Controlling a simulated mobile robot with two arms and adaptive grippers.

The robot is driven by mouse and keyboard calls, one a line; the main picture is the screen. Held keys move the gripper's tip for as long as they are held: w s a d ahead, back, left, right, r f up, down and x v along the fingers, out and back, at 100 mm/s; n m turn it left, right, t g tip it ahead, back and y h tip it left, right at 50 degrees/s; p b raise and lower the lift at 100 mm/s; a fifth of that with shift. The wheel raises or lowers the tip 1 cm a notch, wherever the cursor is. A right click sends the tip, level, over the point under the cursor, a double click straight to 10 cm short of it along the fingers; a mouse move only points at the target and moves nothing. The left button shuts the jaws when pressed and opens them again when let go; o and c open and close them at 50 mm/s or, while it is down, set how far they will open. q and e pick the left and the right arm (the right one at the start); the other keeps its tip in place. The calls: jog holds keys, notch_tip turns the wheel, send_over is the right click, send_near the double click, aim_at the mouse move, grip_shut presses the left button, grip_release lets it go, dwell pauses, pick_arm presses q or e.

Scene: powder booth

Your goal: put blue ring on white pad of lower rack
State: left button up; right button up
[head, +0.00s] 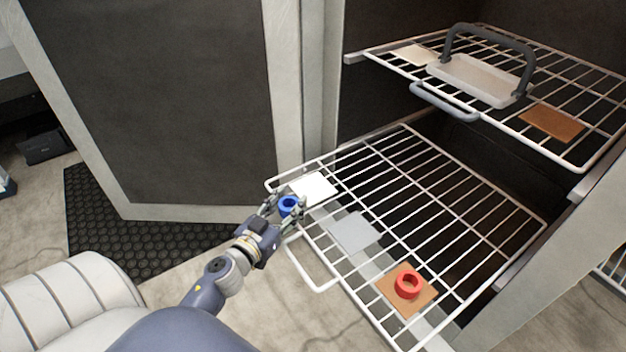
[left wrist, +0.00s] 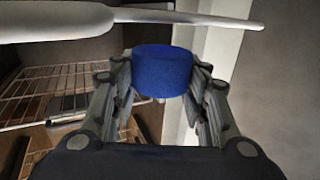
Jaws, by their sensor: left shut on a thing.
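The blue ring (head: 288,205) is held between the fingers of my left gripper (head: 285,208), which is shut on it. It also shows in the left wrist view (left wrist: 162,72), gripped between both fingers. In the head view the ring and gripper are at the front left edge of the lower rack (head: 440,165), just in front of the white pad (head: 313,188). The gripper hides a little of that area, and I cannot tell the ring's height above the rack. The white pad looks empty. My right gripper is not in view.
A grey pad (head: 355,232) and a brown pad (head: 393,299) with a red ring (head: 408,283) are also on the lower rack. The upper rack (head: 560,85) holds a pale tray (head: 478,80) with a dark handle. A dark door panel (head: 160,95) stands at left.

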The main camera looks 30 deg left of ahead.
pick_arm(q)
send_over(313, 188)
jog(key=s, duration=0.3)
jog(key=shift+w+d, duration=0.1)
jog(key=w, duration=0.3)
jog(key=shift+r, duration=0.15)
jog(key=shift+s+f+b, duration=0.15)
jog(key=shift+f+b, duration=0.45)
jog(key=shift+f, duration=0.25)
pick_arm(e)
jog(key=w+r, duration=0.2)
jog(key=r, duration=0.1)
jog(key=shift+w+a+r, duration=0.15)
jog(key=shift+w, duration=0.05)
pick_arm(q)
jog(key=shift+f, duration=0.1)
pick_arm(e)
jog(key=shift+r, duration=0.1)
pick_arm(q)
jog(key=shift+f, duration=0.1)
jog(key=o, duration=1.1)
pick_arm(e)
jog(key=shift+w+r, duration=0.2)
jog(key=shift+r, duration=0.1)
